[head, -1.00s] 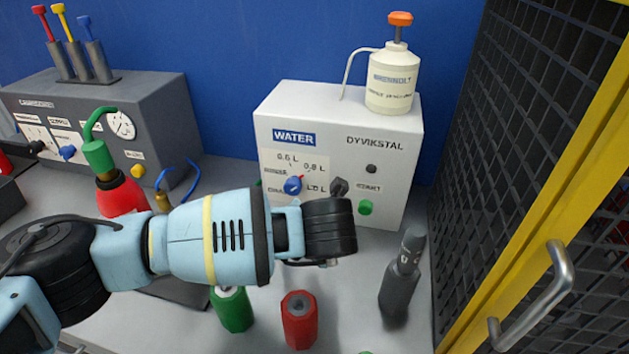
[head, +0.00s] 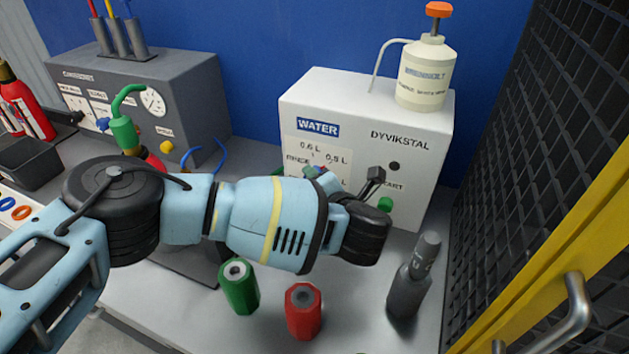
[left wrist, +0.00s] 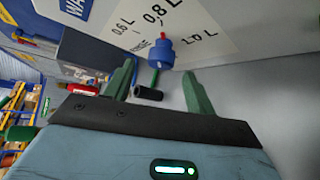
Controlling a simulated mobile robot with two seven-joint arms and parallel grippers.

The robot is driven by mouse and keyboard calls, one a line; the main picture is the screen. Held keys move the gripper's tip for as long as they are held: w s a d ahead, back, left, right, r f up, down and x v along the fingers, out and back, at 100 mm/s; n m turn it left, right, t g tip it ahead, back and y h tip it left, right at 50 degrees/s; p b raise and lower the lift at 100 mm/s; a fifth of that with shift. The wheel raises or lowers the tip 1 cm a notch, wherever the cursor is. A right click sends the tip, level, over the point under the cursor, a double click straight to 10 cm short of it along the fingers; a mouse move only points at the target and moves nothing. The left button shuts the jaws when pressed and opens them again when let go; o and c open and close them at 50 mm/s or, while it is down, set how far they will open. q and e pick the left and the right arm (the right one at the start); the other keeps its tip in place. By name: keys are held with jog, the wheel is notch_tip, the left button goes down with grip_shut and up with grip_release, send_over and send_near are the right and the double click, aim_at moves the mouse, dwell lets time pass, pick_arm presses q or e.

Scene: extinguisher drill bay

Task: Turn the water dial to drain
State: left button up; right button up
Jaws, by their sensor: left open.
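The water dial is a blue knob with a red pointer on the white water unit (head: 420,160). In the head view the dial (head: 321,173) shows only partly above my left wrist. My left gripper (left wrist: 160,70) is open, with green fingers apart and nothing visibly held. The drain label is hidden in both current views. My right gripper is not in view.
A grey spout (head: 375,177) and green start button (head: 385,204) sit right of the dial. Green (head: 239,288), red (head: 303,312) and dark grey (head: 409,280) canisters stand in front. A yellow-framed mesh door (head: 560,240) borders the right. A white pump bottle (head: 425,75) tops the unit.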

pick_arm(q)
jog(key=x, duration=0.3)
jog(key=c, duration=1)
jog(key=shift+o, duration=0.2)
jog(key=shift+w+a+r+n+g+h+p, duration=0.1)
jog(key=shift+n+g+h+p, duration=0.05)
jog(key=shift+n+g+h, duration=0.75)
jog(key=shift+w+a+r+n+g+h+p, duration=0.15)
jog(key=shift+n+g+h, duration=0.5)
jog(key=shift+h, duration=0.45)
jog(key=shift+s, duration=0.1)
